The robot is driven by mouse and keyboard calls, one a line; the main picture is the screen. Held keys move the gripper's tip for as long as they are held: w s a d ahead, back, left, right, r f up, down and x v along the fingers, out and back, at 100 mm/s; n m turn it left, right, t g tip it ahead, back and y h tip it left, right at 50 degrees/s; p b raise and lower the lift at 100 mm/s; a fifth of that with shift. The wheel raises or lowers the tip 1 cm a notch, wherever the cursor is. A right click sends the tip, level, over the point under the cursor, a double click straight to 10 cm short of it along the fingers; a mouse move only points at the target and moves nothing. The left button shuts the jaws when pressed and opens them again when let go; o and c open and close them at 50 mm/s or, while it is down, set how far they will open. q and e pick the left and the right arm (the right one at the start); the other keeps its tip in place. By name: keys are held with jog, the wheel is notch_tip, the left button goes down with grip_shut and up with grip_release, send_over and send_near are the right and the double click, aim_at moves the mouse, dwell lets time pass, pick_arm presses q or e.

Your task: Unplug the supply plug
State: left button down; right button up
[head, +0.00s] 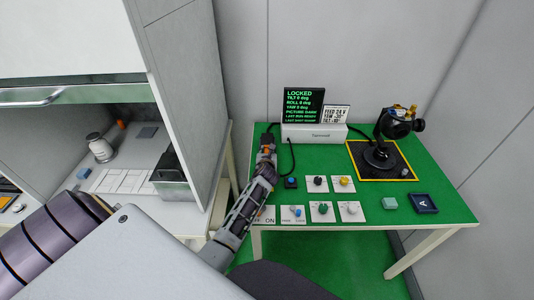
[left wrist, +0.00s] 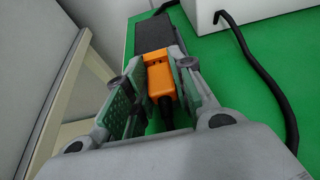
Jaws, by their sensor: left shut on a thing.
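The orange supply plug (left wrist: 160,78) sits between the fingers of my left gripper (left wrist: 155,68) in the left wrist view, with a black cable at its near end. My left gripper (head: 267,152) is shut on the plug at the left edge of the green table. A dark block (left wrist: 153,33), probably the socket, lies just beyond the plug. I cannot tell how deep the plug sits in it. In the head view the plug (head: 266,149) is small and partly hidden by my gripper. My right gripper is not in view.
A white controller box (head: 313,133) with a screen reading LOCKED (head: 303,104) stands behind, with black cables nearby. Several knob panels (head: 322,211) lie to the right. A camera gimbal (head: 384,150) stands on a yellow-edged black mat (head: 405,174). A grey cabinet (head: 190,90) stands close on the left.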

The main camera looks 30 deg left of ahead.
pick_arm(q)
jog(key=shift+s+d+p, duration=0.3)
jog(key=shift+s, duration=0.2)
dwell(0.3)
jog(key=shift+s+d+p, duration=0.25)
jog(key=shift+s+p, duration=0.05)
jog(key=shift+s, duration=0.05)
dwell(0.5)
jog(key=shift+s+d, duration=0.2)
jog(key=shift+s, duration=0.15)
dwell(0.4)
jog(key=shift+s+d+p, duration=0.2)
jog(key=shift+s+p, duration=0.1)
jog(key=shift+s+d, duration=0.3)
jog(key=shift+s, duration=0.25)
jog(key=shift+s+f+p, duration=0.1)
jog(key=shift+p, duration=0.2)
jog(key=shift+d, duration=0.1)
